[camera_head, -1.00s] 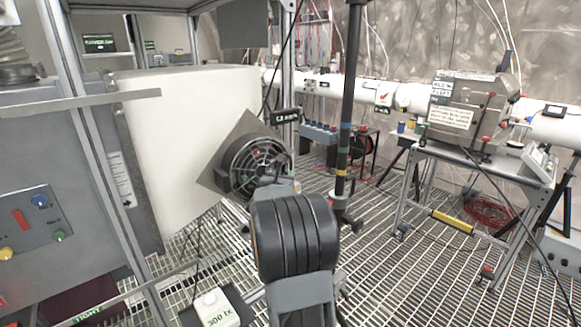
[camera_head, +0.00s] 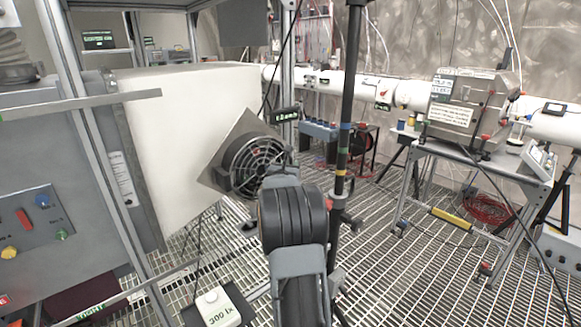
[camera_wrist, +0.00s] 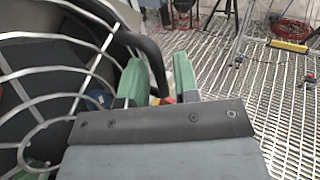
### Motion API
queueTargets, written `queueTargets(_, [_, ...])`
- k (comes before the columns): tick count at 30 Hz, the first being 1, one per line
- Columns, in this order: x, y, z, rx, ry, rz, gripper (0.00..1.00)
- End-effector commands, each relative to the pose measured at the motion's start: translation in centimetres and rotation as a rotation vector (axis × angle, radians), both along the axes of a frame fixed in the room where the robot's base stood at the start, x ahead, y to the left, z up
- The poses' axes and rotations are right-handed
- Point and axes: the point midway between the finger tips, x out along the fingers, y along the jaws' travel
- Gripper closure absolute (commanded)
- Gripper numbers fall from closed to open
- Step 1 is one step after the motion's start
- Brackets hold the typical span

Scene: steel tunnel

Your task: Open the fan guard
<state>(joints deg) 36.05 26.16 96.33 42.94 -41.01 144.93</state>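The fan (camera_head: 238,166) is mounted on a tilted square grey plate on the white duct, with a round wire guard (camera_head: 257,168) across its front. The guard's pale curved wires (camera_wrist: 78,95) fill the left of the wrist view. A thick dark curved bar (camera_wrist: 146,47) at the guard's right edge runs down toward my fingers. My gripper (camera_wrist: 159,80) has two green fingertips standing apart, just right of the wires. The bar's lower end passes behind or between the fingers; I cannot tell which. In the head view my own arm hides the gripper and the guard's lower right.
A dark vertical pole (camera_head: 344,120) stands just right of my arm. A grey control panel (camera_head: 40,225) with coloured buttons is at the left. A wheeled steel table (camera_head: 480,165) carries a metal box at the right. The grated floor (camera_head: 390,285) between is mostly clear.

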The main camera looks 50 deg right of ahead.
Motion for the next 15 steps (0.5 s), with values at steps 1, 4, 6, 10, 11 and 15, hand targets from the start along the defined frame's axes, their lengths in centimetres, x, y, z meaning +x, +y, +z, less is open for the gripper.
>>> queueTargets(1, [0.00,0.01,0.01,0.000,0.000,0.000,0.76])
queueTargets(4, [0.00,0.02,0.01,0.000,0.000,0.000,0.86])
queueTargets(6, [-0.01,0.02,0.01,0.000,0.000,0.000,0.92])
queueTargets(10, [-0.01,0.02,0.01,0.000,0.000,0.000,1.00])
queueTargets(11, [-0.01,0.02,0.01,0.000,0.000,0.000,1.00])
queueTargets(15, [-0.01,0.02,0.02,0.000,0.000,0.000,1.00])
